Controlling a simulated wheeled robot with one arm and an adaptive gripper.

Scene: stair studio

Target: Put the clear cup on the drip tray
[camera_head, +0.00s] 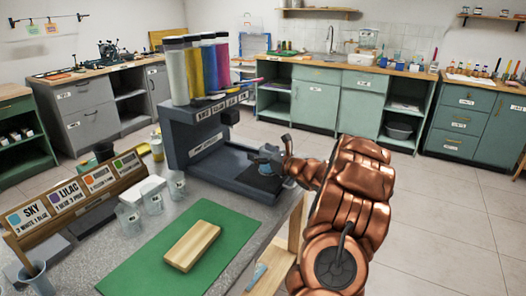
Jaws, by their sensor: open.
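Several clear cups stand in a row on the grey counter left of the paint dispenser: a near one (130,219), a middle one (152,202) and a far one (176,185). The dark drip tray (258,180) lies on the low base of the dispenser (190,140), in front of its column. My gripper (264,158) is open, just above or at the tray, and covers part of it. The view is too small to tell whether a clear cup is between or below the fingers.
A wooden block (192,246) lies on a green mat (150,262) at the counter's front. A sign rack with labels (75,200) and a cup holding a tool (34,275) stand at the left. Tall colour tubes (207,68) top the dispenser. Floor at right is clear.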

